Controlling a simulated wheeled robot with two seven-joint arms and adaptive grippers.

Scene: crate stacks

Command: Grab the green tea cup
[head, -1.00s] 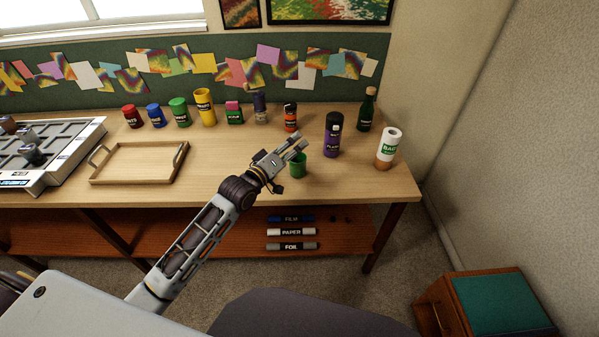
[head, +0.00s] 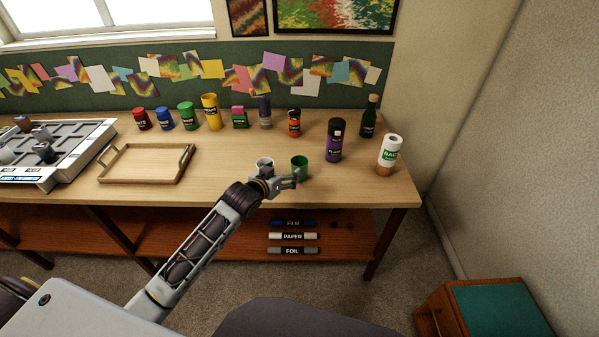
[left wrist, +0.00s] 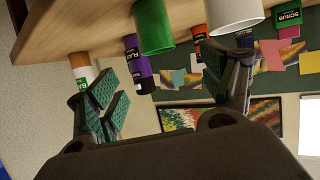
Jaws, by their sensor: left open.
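The green cup (head: 300,164) stands upright near the front edge of the wooden table. A white cup (head: 265,162) stands just to its left, partly hidden by my left wrist. My left gripper (head: 291,181) is open and empty at the front of the table, on the near side of the green cup. In the left wrist view the green cup (left wrist: 154,28) shows upside down at the top, between the spread fingers (left wrist: 170,85). The white cup (left wrist: 232,12) is near the right finger there. My right gripper is not in view.
Several paint jars stand along the back. A purple bottle (head: 334,142), a dark green bottle (head: 369,117) and a white-and-orange container (head: 388,155) stand to the right. A lower shelf (head: 220,236) holds labelled rolls.

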